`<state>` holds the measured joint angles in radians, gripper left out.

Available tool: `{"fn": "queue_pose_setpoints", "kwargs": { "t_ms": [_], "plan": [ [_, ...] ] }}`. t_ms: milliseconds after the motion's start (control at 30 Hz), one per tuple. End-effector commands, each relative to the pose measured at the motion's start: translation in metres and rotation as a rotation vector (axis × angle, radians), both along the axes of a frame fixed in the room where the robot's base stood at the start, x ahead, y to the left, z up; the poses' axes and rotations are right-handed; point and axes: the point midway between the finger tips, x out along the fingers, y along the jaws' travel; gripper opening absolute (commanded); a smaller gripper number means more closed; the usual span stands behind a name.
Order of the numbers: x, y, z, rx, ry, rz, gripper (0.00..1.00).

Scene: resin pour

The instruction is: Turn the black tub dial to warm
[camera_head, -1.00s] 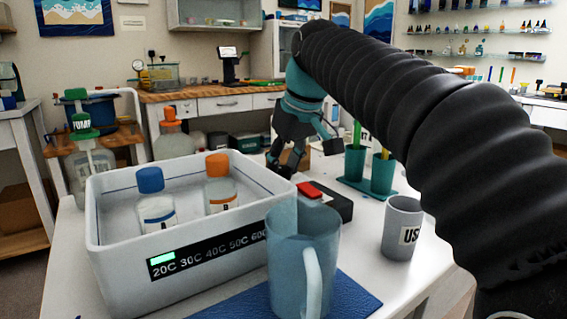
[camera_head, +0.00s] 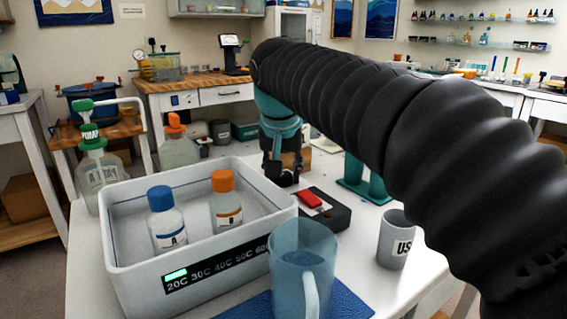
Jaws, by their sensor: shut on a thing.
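The white tub (camera_head: 122,241) stands at the front left of the white table, with two bottles inside. Its black front strip (camera_head: 215,268) reads 20C to 60C, and a green light (camera_head: 176,274) is lit above 20C. My gripper (camera_head: 284,176) points down by the tub's back right corner. Its fingers look closed together there, shut on what seems to be the black dial. The dial is small, dark and mostly hidden by the fingers, so its angle cannot be read.
A blue-capped bottle (camera_head: 166,221) and an orange-capped bottle (camera_head: 225,203) stand in the tub. A clear jug (camera_head: 303,262) stands on a blue mat (camera_head: 350,303) in front. A black box with a red top (camera_head: 309,199), a grey cup (camera_head: 395,240) and teal holders (camera_head: 377,186) are to the right.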

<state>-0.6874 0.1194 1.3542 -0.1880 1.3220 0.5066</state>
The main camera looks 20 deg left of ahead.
Motion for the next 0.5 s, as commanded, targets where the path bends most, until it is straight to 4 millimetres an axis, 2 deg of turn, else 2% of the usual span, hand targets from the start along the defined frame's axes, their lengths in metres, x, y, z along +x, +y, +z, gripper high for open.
{"fn": "queue_pose_setpoints", "kwargs": {
  "t_ms": [200, 500],
  "plan": [
    [-0.0002, 0.0010, 0.0001, -0.002, 0.002, -0.082, 0.05],
    [-0.0003, 0.0010, -0.0011, -0.001, 0.002, -0.117, 0.05]
  ]
}}
